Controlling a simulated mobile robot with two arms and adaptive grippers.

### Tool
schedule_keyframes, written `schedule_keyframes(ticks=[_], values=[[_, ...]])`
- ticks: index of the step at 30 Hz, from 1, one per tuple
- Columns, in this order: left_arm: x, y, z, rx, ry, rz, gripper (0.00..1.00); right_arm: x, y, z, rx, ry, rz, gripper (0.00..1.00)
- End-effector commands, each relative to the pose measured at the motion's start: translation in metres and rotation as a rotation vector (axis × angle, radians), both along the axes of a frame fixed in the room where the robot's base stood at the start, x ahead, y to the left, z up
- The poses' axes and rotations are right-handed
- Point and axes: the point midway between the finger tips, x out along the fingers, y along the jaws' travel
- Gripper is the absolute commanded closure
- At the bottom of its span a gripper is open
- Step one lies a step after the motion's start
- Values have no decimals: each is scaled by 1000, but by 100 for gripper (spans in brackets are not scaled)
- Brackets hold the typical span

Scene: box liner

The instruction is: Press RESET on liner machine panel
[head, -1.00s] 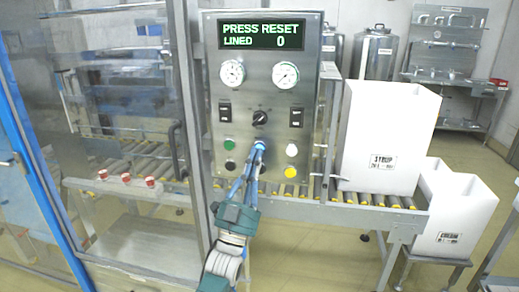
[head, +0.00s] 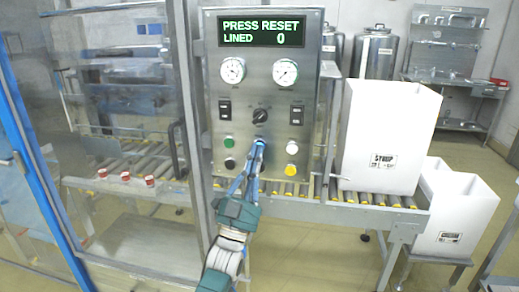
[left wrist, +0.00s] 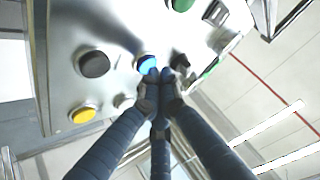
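The grey liner machine panel (head: 262,100) stands upright in the middle of the head view. Its display (head: 264,32) reads "PRESS RESET" and "LINED 0". A blue button (head: 260,143) sits low in the middle of the panel, below the black knob; it also shows in the left wrist view (left wrist: 146,64). My left gripper (head: 257,149) reaches up to it with its fingers drawn together and nothing seen between them. In the left wrist view the fingertips (left wrist: 158,78) overlap the button's edge; whether they touch it I cannot tell. My right gripper is not in view.
Green (head: 229,142), dark (head: 230,163), white (head: 294,147) and yellow (head: 291,171) buttons flank the blue one. A roller conveyor (head: 372,200) runs beneath the panel, carrying a white box (head: 390,135). A glass-walled frame (head: 190,120) stands left of the panel.

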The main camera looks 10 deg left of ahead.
Motion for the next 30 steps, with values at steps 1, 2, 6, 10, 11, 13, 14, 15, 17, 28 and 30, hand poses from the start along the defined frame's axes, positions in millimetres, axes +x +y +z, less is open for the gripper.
schedule_keyframes(ticks=[1, 2, 6, 10, 11, 13, 14, 15, 17, 28, 30], values=[[0, 0, 0, 0, 0, 0, 100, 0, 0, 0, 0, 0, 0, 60], [0, 0, 0, 0, 0, 0, 100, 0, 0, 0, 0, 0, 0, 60], [0, 0, 1, 0, 0, 0, 100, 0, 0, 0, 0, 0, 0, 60], [0, 0, 0, 0, 0, 0, 100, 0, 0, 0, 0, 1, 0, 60], [1, 0, 0, 0, 0, 0, 100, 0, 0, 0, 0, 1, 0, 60], [1, 0, 0, 0, 0, 0, 100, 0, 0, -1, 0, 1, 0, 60], [2, 0, 0, 0, 0, 0, 100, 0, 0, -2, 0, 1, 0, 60], [2, 0, 0, 0, -1, 0, 100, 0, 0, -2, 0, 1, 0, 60], [3, 0, 0, 0, -1, 0, 100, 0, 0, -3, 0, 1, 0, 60], [7, 0, 0, -1, 0, 1, 100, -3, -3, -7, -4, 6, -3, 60], [8, 0, 0, 0, 0, 0, 100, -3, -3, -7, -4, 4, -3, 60]])
